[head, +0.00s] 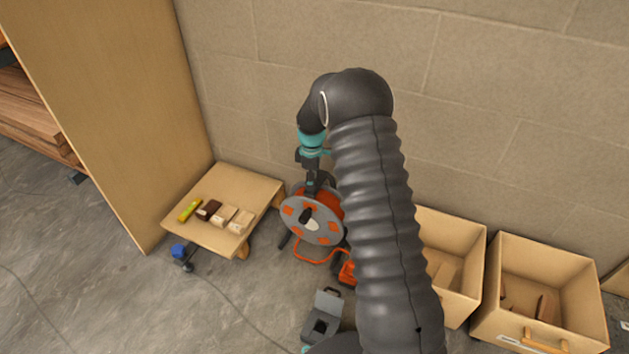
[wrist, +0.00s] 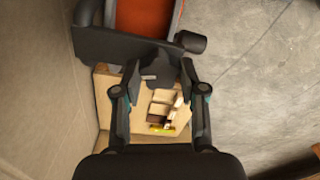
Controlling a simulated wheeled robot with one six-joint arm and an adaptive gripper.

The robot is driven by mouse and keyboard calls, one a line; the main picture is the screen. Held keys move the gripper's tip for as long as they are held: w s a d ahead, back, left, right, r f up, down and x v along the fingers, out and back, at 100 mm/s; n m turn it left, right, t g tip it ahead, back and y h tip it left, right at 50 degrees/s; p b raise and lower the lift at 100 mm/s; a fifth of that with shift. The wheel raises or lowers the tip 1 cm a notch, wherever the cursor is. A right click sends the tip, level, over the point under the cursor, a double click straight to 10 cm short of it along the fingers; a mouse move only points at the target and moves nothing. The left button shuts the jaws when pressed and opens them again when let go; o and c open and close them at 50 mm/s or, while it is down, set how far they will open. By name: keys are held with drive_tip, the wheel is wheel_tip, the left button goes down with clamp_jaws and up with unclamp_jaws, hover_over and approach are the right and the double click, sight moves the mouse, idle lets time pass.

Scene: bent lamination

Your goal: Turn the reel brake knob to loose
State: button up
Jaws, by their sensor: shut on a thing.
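The cable reel (head: 325,232) stands on the floor by the wall, a grey disc with orange patches on an orange tube stand. My gripper (head: 312,187) reaches down to the top of the reel, and the reel brake knob is hidden there in the head view. In the wrist view, a dark lobed knob (wrist: 157,72) with a small light mark lies between the fingertips of my gripper (wrist: 158,78), which is shut on it. The reel's orange drum (wrist: 143,18) and dark frame (wrist: 112,45) show beyond. I cannot read the knob's setting.
A low wooden platform (head: 205,232) with several small blocks (head: 225,214) stands left of the reel. Wooden bins (head: 505,330) stand to the right. A grey open case (head: 322,318) lies in front. The block wall (head: 300,40) is close behind.

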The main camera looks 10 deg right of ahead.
drive_tip(key=shift+s+f+n, duration=0.15)
drive_tip(key=shift+s+n, duration=0.05)
drive_tip(key=shift+n, duration=0.3)
drive_tip(key=o, duration=1.1)
drive_tip(key=shift+a, duration=0.1)
drive_tip(key=shift+o, duration=0.2)
drive_tip(key=shift+w, duration=0.1)
drive_tip(key=shift+r, duration=0.45)
wheel_tip(320, 180, up, 11)
drive_tip(key=shift+r, duration=0.15)
